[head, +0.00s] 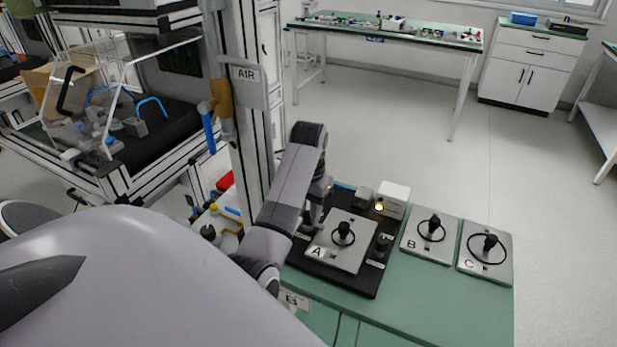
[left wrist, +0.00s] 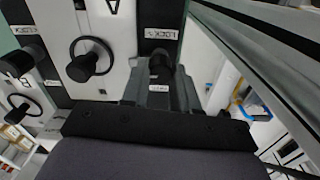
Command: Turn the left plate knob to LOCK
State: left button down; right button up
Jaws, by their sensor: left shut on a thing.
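The black fixture base (head: 366,288) lies on the green bench top and carries grey plate A (head: 350,262) with its round handwheel. The left plate knob (left wrist: 160,63) is a black knob beside plate A, close to a white LOCK label (left wrist: 161,33) in the left wrist view. My left gripper (left wrist: 157,82) is shut on this knob, with a finger on either side. In the head view my left gripper (head: 309,220) reaches down at the left edge of plate A and hides the knob. The other plate knob (head: 383,242) stands at the right edge of plate A. My right gripper is not in view.
Plates B (head: 412,245) and C (head: 468,265), each with a handwheel, lie right of the fixture. A white box (head: 394,198) with a lit yellow lamp stands behind it. A white post with an AIR sign (head: 248,75) rises close left of my arm.

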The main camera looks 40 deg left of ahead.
pick_arm(q)
jog(key=shift+r, duration=0.1)
jog(key=c, duration=0.8)
grip_release()
jog(key=shift+c, duration=0.2)
jog(key=shift+w+r, duration=0.15)
jog(key=shift+r, duration=3.4)
